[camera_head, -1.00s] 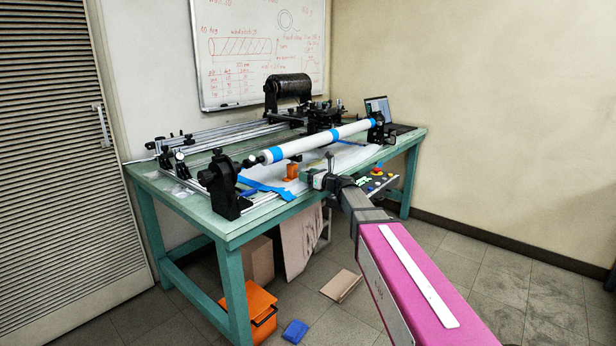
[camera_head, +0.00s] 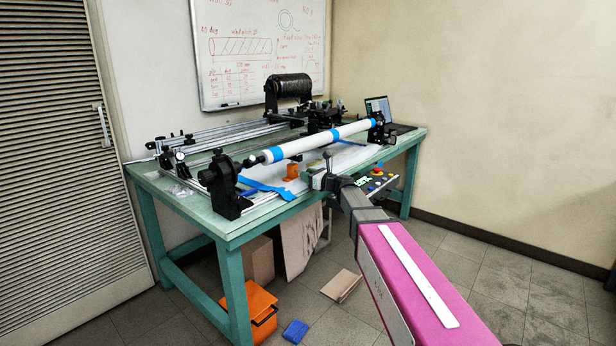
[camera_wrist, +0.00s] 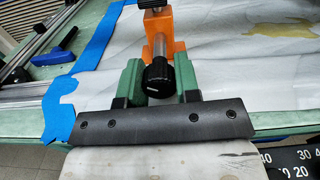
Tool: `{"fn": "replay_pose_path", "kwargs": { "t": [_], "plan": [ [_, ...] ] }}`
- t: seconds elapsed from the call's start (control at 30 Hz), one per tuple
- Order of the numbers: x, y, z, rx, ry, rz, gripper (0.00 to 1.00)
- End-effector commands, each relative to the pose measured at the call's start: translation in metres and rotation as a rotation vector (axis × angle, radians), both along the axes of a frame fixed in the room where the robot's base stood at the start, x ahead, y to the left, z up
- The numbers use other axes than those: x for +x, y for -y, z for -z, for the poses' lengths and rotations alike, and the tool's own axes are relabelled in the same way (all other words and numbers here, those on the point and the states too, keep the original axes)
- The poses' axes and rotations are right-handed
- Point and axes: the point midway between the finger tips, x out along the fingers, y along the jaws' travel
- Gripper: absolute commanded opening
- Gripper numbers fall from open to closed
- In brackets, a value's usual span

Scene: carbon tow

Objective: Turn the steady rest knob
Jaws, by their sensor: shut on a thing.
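The orange steady rest (camera_head: 291,172) stands on the green table near its front edge, below the long white tube. In the wrist view its orange body (camera_wrist: 163,30) carries a metal stem that ends in a black ribbed knob (camera_wrist: 158,76). My gripper (camera_head: 314,174) is at the table's front edge, just right of the steady rest. In the wrist view, its two green fingers (camera_wrist: 158,82) stand on either side of the knob and are shut on it. The knob's underside is hidden.
The white tube with blue bands (camera_head: 320,138) spans between black supports above my gripper. Blue strips (camera_wrist: 93,45) and a white sheet (camera_wrist: 240,62) lie on the table. A control panel with coloured buttons (camera_head: 377,178) is right of my gripper.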

Motion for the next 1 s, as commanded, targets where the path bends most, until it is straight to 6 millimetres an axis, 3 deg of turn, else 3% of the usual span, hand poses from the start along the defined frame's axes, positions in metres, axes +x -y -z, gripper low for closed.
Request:
{"fn": "replay_pose_path", "kwargs": {
  "t": [0.5, 1.0],
  "plan": [
    [0.0005, 0.0004, -0.0002, -0.198, 0.252, 0.001, 0.07],
    [0.0005, 0.0004, -0.0004, -0.246, 0.314, 0.001, 0.07]
  ]
}}
